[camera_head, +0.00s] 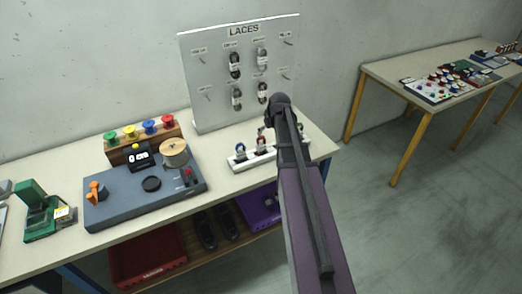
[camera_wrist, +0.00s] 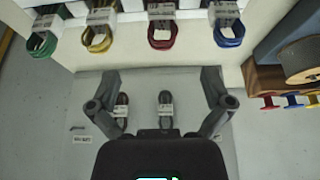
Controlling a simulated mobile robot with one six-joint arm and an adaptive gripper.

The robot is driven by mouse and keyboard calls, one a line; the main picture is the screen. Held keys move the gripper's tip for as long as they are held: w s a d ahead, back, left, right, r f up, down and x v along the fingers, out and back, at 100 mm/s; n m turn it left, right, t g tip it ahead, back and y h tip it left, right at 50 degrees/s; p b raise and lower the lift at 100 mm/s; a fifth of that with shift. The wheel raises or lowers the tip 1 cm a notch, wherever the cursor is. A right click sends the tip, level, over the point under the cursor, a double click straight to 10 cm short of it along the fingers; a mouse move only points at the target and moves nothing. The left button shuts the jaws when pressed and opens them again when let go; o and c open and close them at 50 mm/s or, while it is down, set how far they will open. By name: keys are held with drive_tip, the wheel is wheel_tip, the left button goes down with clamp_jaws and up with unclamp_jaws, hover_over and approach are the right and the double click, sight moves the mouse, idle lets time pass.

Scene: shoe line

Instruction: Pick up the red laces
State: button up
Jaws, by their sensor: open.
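The red laces (camera_wrist: 163,35) are a bundled loop with a white paper band, held in a white rack (camera_wrist: 135,49) at the top of the wrist view. Yellow laces (camera_wrist: 100,38) are on their left and blue laces (camera_wrist: 229,32) on their right. My gripper (camera_wrist: 160,82) is open and empty, its two fingers spread wide below the red laces in the picture, apart from them. In the head view the white rack (camera_head: 240,165) stands on the table, partly hidden by my arm, which also hides the gripper.
Green laces (camera_wrist: 41,43) sit at the rack's far left in the wrist view. A blue-grey machine (camera_head: 130,202) and a wooden spool block (camera_head: 143,149) stand left of the rack.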

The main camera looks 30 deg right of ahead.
sight(261, 144)
drive_tip(key=shift+b+x, duration=3.7)
drive_tip(key=shift+x, duration=0.35)
drive_tip(key=shift+w+f, duration=0.1)
drive_tip(key=shift+f, duration=0.1)
drive_tip(key=shift+w+b+x, duration=0.1)
drive_tip(key=shift+b+x, duration=1.15)
drive_tip(key=shift+x, duration=0.05)
drive_tip(key=shift+w+b+x, duration=0.15)
drive_tip(key=shift+b+x, duration=1.1)
drive_tip(key=shift+x, duration=0.1)
drive_tip(key=shift+a+r, duration=0.15)
drive_tip(key=c, duration=1)
